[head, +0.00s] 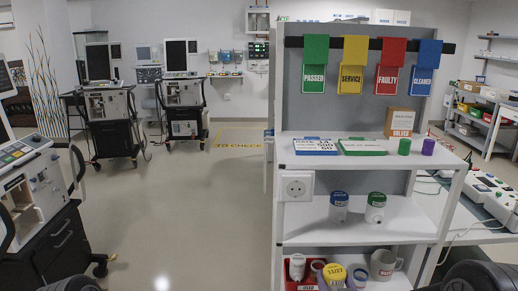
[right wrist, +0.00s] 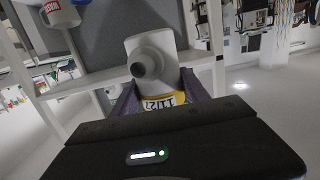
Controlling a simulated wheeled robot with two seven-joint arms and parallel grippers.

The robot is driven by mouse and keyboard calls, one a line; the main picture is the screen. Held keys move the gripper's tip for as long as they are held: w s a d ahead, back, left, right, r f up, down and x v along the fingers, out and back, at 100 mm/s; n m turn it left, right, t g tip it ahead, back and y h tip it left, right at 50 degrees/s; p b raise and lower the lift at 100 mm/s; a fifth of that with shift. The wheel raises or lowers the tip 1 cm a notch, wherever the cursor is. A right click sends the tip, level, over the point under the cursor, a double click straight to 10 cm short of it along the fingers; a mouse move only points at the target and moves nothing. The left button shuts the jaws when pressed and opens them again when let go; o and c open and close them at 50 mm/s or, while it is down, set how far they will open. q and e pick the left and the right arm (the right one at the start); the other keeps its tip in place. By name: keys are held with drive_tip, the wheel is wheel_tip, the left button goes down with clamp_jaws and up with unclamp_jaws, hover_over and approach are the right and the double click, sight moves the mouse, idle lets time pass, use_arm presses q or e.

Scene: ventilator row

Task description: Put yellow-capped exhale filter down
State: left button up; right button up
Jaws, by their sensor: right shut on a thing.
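The yellow-capped filter (head: 333,273), with "11/27" on its cap, shows low in the head view, in front of the rack's bottom shelf. In the right wrist view the same filter (right wrist: 150,62) has its white body and round port toward the camera. My right gripper (right wrist: 158,88) is shut on it, with purple-grey fingers on either side of the yellow cap. I cannot tell whether the filter touches anything beneath it. A blue-capped filter (head: 339,206) and a green-capped filter (head: 375,207) stand upright on the middle shelf. My left gripper is not in view.
A red bin (head: 291,284) with a white piece (head: 297,266) stands left of the held filter. A blue item (head: 361,275) and a white mug (head: 384,263) are to the right. The middle shelf (head: 415,222) has free room right of the green-capped filter.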

sight(336, 282)
drive_tip(key=s, duration=0.1)
drive_tip(key=s+r, duration=0.1)
drive_tip(key=s, duration=0.1)
drive_tip(key=s+r, duration=0.1)
drive_tip(key=shift+s+r, duration=0.1)
drive_tip(key=shift+s, duration=0.2)
drive_tip(key=shift+w, duration=0.1)
drive_tip(key=shift+a, duration=0.1)
